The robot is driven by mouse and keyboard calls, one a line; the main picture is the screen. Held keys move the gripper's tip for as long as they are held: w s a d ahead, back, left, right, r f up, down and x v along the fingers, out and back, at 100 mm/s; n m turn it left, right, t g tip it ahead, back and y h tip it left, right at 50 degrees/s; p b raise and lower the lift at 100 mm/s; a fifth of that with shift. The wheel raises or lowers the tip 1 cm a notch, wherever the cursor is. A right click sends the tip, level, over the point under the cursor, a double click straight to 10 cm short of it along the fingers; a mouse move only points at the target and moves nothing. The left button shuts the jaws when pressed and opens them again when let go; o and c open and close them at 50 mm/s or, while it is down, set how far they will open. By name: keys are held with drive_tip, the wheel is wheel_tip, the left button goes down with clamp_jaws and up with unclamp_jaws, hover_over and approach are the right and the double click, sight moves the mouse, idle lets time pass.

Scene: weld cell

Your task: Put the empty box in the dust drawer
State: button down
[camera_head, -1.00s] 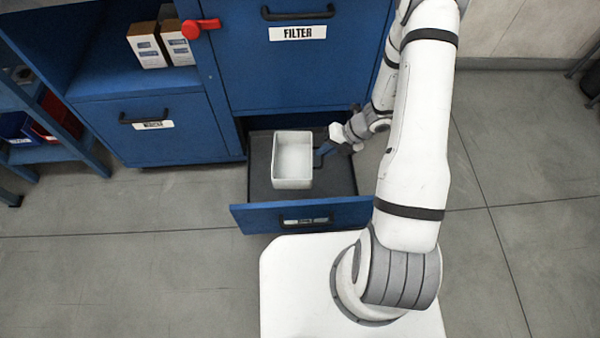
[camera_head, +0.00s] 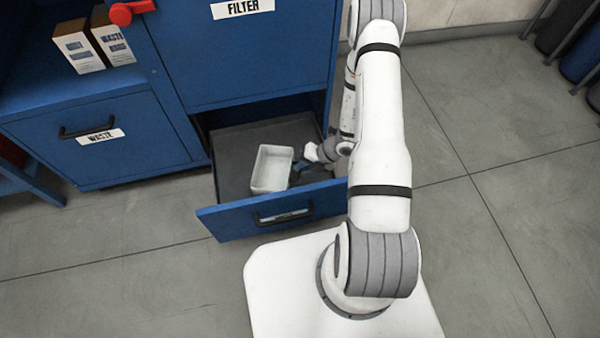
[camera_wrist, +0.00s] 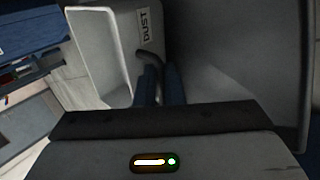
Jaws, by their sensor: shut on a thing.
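The white open-topped box (camera_head: 271,168) is within the pulled-out blue drawer (camera_head: 262,215), inside its outline in the head view. Its inside looks bare. In the wrist view the box (camera_wrist: 100,55) carries a DUST label (camera_wrist: 145,25) and a dark handle (camera_wrist: 150,62) on its side. My gripper (camera_head: 300,167) is at the box's right side. In the wrist view its fingers (camera_wrist: 157,78) are closed on the handle. I cannot tell whether the box bottom touches the drawer floor (camera_head: 236,148).
A FILTER panel (camera_head: 240,55) is above the open drawer. A shut WASTE drawer (camera_head: 100,138) is to the left, with cartons (camera_head: 80,45) on the shelf above it and a red handle (camera_head: 130,10) nearby. Open floor (camera_head: 500,220) lies to the right.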

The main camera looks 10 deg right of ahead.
wheel_tip(320, 180, down, 3)
drive_tip(key=shift+f+b, duration=0.2)
drive_tip(key=shift+b, duration=0.4)
drive_tip(key=shift+r, duration=0.1)
drive_tip(key=c, duration=1.5)
unclamp_jaws()
